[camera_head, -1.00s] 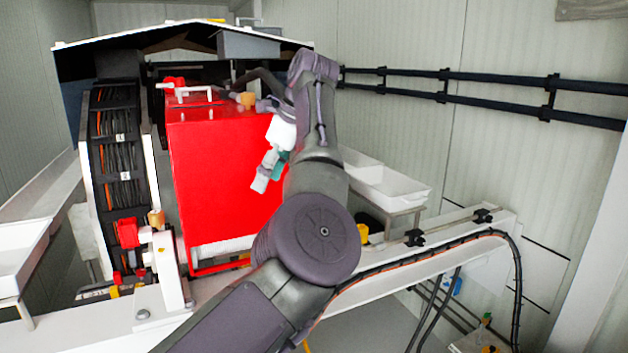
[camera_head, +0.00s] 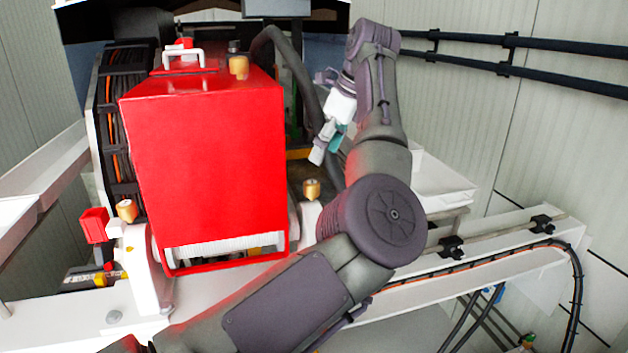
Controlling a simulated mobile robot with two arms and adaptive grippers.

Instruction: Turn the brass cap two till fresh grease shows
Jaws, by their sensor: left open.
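Three brass caps show. One brass cap (camera_head: 126,210) tops the white bearing block at the left, one (camera_head: 312,189) tops the block right of the red housing, and one (camera_head: 239,66) stands on the housing's top. I see no numbers, so I cannot tell which is cap two. My left gripper (camera_head: 324,150) hangs from its wrist, pointing down, above and slightly right of the right-hand cap. It is open and apart from it; nothing shows between its fingers. No grease can be made out. My right gripper is not in view.
The red pump housing (camera_head: 205,165) stands left of my arm, with a white handle (camera_head: 183,57) on top. A dark hose (camera_head: 304,80) curves behind my gripper. A white tray (camera_head: 440,182) is at the right. Black rails (camera_head: 510,60) run along the wall.

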